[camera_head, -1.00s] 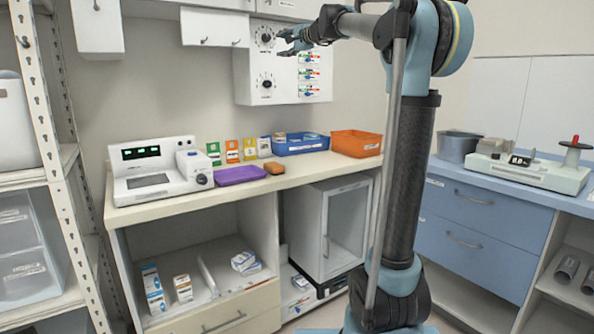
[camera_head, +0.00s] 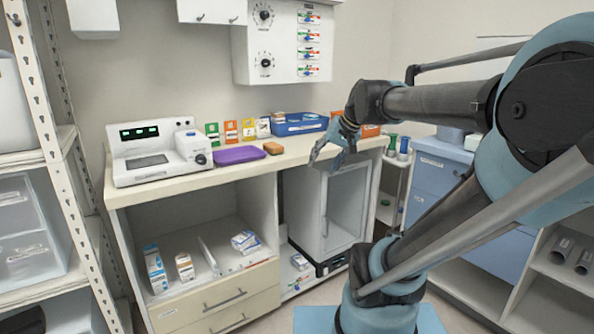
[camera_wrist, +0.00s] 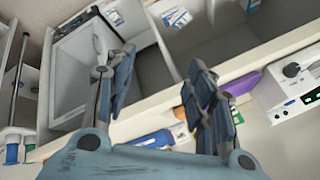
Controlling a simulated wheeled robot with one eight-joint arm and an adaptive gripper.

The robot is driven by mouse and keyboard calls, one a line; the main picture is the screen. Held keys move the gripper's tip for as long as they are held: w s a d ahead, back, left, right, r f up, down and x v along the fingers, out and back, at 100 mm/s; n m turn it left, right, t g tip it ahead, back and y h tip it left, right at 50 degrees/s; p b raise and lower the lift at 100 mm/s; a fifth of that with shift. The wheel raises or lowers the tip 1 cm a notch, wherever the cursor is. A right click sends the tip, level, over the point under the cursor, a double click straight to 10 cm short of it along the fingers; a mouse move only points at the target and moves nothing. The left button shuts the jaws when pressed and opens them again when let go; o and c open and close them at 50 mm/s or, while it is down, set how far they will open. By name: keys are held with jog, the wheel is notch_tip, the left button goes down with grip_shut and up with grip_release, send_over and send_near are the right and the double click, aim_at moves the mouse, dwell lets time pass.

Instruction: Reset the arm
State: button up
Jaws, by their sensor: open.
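My gripper (camera_head: 333,150) hangs in front of the right end of the counter in the head view, pointing down and to the left. In the wrist view my gripper (camera_wrist: 163,95) shows its two blue-grey fingers spread apart with nothing between them. My arm comes in from the right and is bent, partly covering the orange bin (camera_head: 370,131). Whether the fingers are clear of the counter edge is hard to tell, but they seem in front of it.
The counter (camera_head: 215,178) carries a white device (camera_head: 150,150), a purple tray (camera_head: 238,155), an orange-brown block (camera_head: 273,148) and a blue bin (camera_head: 300,125). A glass-door cabinet (camera_head: 345,205) stands below. Blue drawers (camera_head: 440,175) are behind my arm.

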jog(key=s+d+f+g+h, duration=0.1)
jog(key=s+d+f+h, duration=0.1)
jog(key=s+d+f, duration=0.3)
jog(key=s+d+f+n+g+h, duration=0.1)
jog(key=s+d+f, duration=0.4)
jog(key=s+f, duration=0.6)
notch_tip(320, 180, down, 3)
jog(key=shift+d+f+g+h, duration=0.15)
jog(key=shift+d+g+h, duration=0.2)
jog(key=shift+h, duration=0.45)
jog(key=shift+s+a, duration=0.1)
